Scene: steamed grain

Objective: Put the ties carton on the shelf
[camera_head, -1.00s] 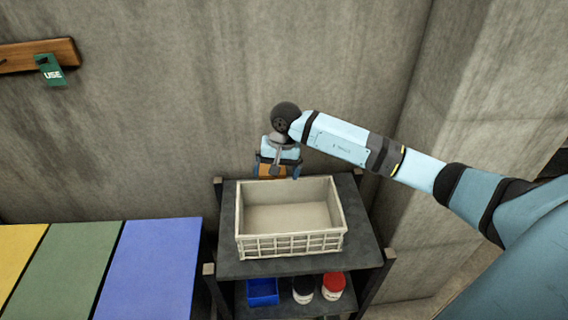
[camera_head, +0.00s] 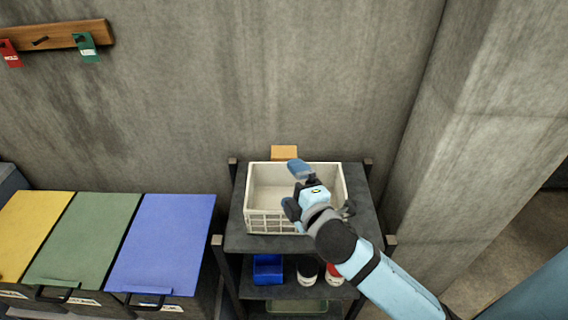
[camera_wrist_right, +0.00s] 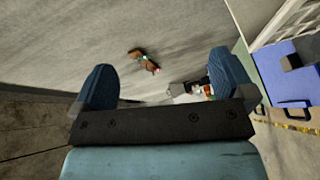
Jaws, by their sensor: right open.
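A small orange-brown box, which looks like the ties carton (camera_head: 284,153), stands at the back edge of the dark shelf unit's top (camera_head: 361,200), behind the white crate. Its lower part is hidden by the crate. My right gripper (camera_head: 296,188) is over the crate, nearer than the carton and apart from it. In the right wrist view the right gripper's two blue fingers (camera_wrist_right: 165,85) are spread wide with nothing between them. My left gripper is not in view.
The white crate (camera_head: 262,222) fills most of the shelf top and looks empty. A blue bin (camera_head: 267,268) and jars with white and red (camera_head: 335,274) stand on the lower shelf. Yellow, green and blue lidded bins (camera_head: 160,245) are at left. A concrete wall rises behind.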

